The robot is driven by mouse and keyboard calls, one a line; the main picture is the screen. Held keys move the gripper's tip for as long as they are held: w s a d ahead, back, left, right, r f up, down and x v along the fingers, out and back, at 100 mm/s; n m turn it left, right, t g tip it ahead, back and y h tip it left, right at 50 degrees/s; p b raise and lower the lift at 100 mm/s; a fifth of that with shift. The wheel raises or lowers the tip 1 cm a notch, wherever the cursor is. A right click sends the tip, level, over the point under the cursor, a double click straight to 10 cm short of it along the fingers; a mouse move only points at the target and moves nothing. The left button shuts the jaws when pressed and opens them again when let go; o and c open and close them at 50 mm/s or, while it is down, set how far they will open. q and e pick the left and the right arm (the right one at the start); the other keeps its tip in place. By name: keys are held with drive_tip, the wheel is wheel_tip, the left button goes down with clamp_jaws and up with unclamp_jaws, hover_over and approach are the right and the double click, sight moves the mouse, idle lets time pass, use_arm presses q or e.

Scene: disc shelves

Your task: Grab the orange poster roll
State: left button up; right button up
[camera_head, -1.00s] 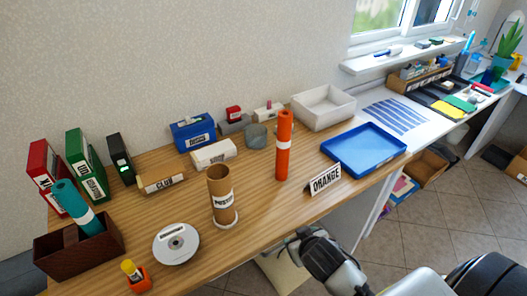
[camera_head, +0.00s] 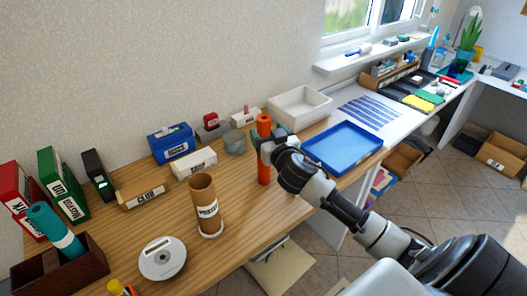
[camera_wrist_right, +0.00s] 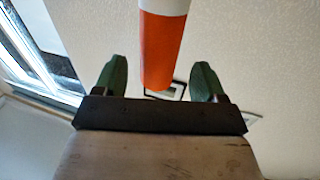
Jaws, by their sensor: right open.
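The orange poster roll (camera_head: 264,174) stands upright on the wooden table, with a white band partly hidden by my gripper. My right gripper (camera_head: 264,142) is open at the upper part of the roll in the head view. In the right wrist view, the roll (camera_wrist_right: 160,45) shows between and beyond the two green fingertips of the gripper (camera_wrist_right: 160,80), with space on both sides. I cannot tell how deep the roll is between the fingers. My left gripper is not in view.
A brown cardboard tube (camera_head: 204,205) stands left of the roll. A grey cup (camera_head: 235,142) and a white box (camera_head: 193,163) are behind to the left. A blue tray (camera_head: 343,148) and white bin (camera_head: 300,104) are to the right.

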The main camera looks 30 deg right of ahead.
drive_tip(key=w, duration=0.2)
drive_tip(key=w+d+p, duration=0.1)
drive_tip(key=w, duration=0.1)
drive_tip(key=shift+w+f, duration=0.15)
drive_tip(key=shift+w, duration=0.4)
drive_tip(key=shift+s, duration=0.1)
drive_tip(key=shift+c, duration=0.4)
drive_tip(key=c, duration=1.1)
drive_tip(key=shift+c, duration=0.2)
